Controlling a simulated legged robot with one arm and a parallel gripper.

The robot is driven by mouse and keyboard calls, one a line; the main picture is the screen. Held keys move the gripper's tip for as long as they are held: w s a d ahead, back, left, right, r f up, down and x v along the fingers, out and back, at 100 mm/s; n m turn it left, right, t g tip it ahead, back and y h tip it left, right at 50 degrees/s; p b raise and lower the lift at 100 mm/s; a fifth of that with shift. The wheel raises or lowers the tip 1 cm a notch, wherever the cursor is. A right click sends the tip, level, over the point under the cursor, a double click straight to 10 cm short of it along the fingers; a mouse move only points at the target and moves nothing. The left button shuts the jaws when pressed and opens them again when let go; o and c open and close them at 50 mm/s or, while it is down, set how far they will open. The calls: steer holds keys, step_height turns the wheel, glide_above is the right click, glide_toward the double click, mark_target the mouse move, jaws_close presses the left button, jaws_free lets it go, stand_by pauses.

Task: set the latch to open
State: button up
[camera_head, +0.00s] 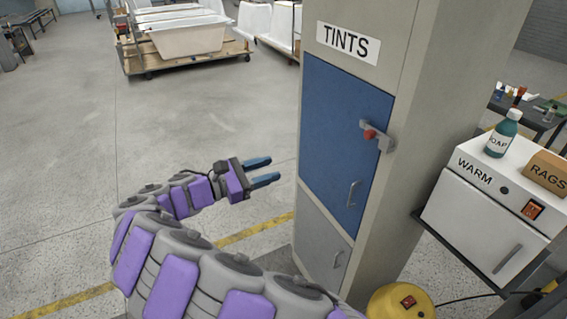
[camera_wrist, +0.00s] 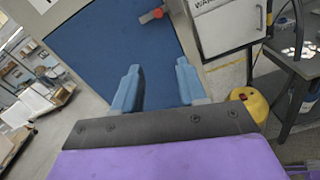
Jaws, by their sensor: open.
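The latch (camera_head: 377,136) is a grey metal piece with a red knob, mounted at the upper right edge of the blue cabinet door (camera_head: 340,140). Its arm points left across the door, which is closed. In the wrist view the latch (camera_wrist: 153,15) shows at the top, beyond the fingertips. My gripper (camera_head: 271,170) is open and empty, to the left of the blue door and lower than the latch, apart from both. Its two blue fingers (camera_wrist: 157,82) show in the wrist view in front of the blue door.
The cabinet bears a TINTS sign (camera_head: 348,43), a door handle (camera_head: 352,193) and a grey lower door (camera_head: 318,235). A white WARM box (camera_head: 480,215) with a bottle (camera_head: 503,133) and RAGS box (camera_head: 547,172) stands right. A yellow canister (camera_head: 400,302) is below.

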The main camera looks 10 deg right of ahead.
steer(key=v, duration=0.2)
steer(key=shift+s+a, duration=0.1)
steer(key=shift+a, duration=0.15)
steer(key=shift+d, duration=0.15)
